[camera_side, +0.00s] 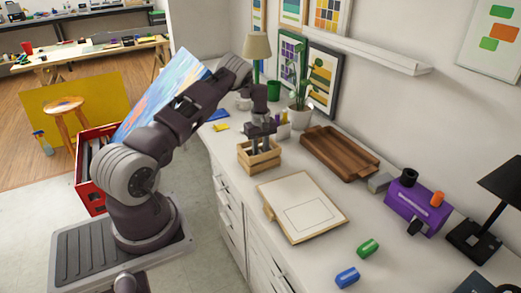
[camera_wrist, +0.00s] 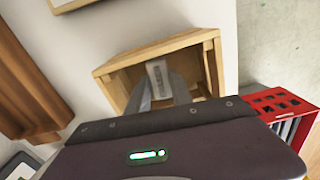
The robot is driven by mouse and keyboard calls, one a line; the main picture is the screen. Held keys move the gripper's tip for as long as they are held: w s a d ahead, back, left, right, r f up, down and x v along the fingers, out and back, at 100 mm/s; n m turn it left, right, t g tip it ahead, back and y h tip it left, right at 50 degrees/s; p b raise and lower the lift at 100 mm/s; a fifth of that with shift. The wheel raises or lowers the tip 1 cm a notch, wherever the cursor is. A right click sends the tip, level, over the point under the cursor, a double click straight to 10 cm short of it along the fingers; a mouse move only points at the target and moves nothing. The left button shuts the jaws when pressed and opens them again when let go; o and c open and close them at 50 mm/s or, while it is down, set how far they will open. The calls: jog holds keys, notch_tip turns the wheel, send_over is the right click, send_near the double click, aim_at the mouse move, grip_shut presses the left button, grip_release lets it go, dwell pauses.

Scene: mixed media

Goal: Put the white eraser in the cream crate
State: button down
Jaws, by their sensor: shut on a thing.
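The cream crate (camera_side: 262,162) is a small slatted box of pale wood standing upright on the white counter. It also fills the upper middle of the wrist view (camera_wrist: 105,75). My gripper (camera_side: 262,148) points down over the crate, with its fingers at or inside the opening. In the wrist view my gripper (camera_wrist: 158,88) is shut on a small pale grey-white block, the white eraser (camera_wrist: 157,77), seen against the crate's inside. Its lower part is hidden, and I cannot tell whether it touches the crate floor. In the side view the eraser is hidden.
A brown wooden tray (camera_side: 340,153) lies to the right of the crate, and a drawing board (camera_side: 302,207) lies in front. A potted plant (camera_side: 300,115) stands behind. A purple box (camera_side: 410,205) and green (camera_side: 368,248) and blue (camera_side: 347,277) pieces lie farther right.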

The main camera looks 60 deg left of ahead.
jog(key=shift+f, duration=0.5)
jog(key=c, duration=1.1)
grip_release()
jog(key=shift+o, duration=0.2)
jog(key=shift+r, duration=0.1)
notch_tip(320, 180, up, 13)
jog(key=shift+f, duration=0.2)
dwell(0.3)
